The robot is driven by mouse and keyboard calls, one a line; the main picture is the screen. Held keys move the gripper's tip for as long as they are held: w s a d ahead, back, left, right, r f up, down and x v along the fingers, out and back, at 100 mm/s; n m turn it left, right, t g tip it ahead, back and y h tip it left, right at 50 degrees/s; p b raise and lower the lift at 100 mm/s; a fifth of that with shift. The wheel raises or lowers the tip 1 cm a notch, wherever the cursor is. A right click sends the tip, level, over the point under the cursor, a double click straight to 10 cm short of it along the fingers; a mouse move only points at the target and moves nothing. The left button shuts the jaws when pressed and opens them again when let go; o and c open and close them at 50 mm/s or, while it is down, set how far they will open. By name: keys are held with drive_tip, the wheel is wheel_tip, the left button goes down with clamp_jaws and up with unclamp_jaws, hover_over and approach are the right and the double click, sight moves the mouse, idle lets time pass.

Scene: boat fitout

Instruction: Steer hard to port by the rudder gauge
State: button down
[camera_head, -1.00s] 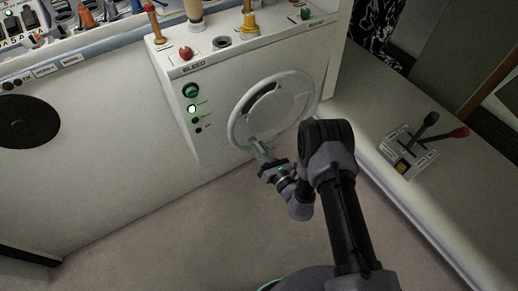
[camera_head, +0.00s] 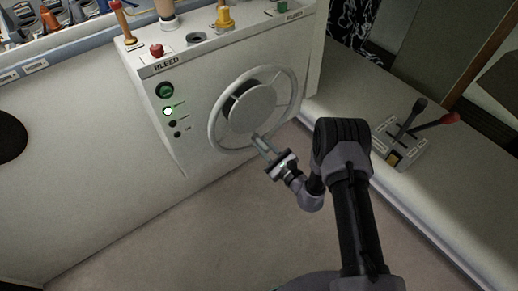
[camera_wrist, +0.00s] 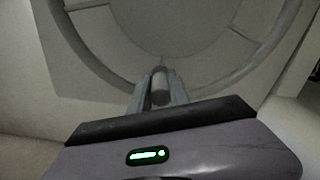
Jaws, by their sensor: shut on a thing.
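A pale steering wheel (camera_head: 212,127) with a round hub plate (camera_head: 254,108) is mounted on the front of a white console. My gripper (camera_head: 261,143) is at the wheel's lower rim, a little right of its bottom. In the wrist view the two fingers (camera_wrist: 159,92) are closed around a small grey cylindrical knob (camera_wrist: 160,82) at the rim (camera_wrist: 110,75). A dark gap shows at the left of the hub plate. I cannot make out a rudder gauge in either view.
A red knob (camera_head: 156,50) and other controls stand on top. A lever box (camera_head: 400,143) sits on the bench to the right. A dark disc (camera_head: 10,137) is at the far left.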

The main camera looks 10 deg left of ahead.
drive_tip(key=shift+w+d, duration=0.45)
drive_tip(key=shift+w, duration=0.15)
drive_tip(key=shift+r, duration=0.1)
drive_tip(key=c, duration=1.2)
unclamp_jaws()
drive_tip(key=p+v, duration=0.4)
drive_tip(key=v, duration=1.3)
drive_tip(key=shift+s+p, duration=0.25)
drive_tip(key=shift+p, duration=0.05)
drive_tip(key=shift+d, duration=0.15)
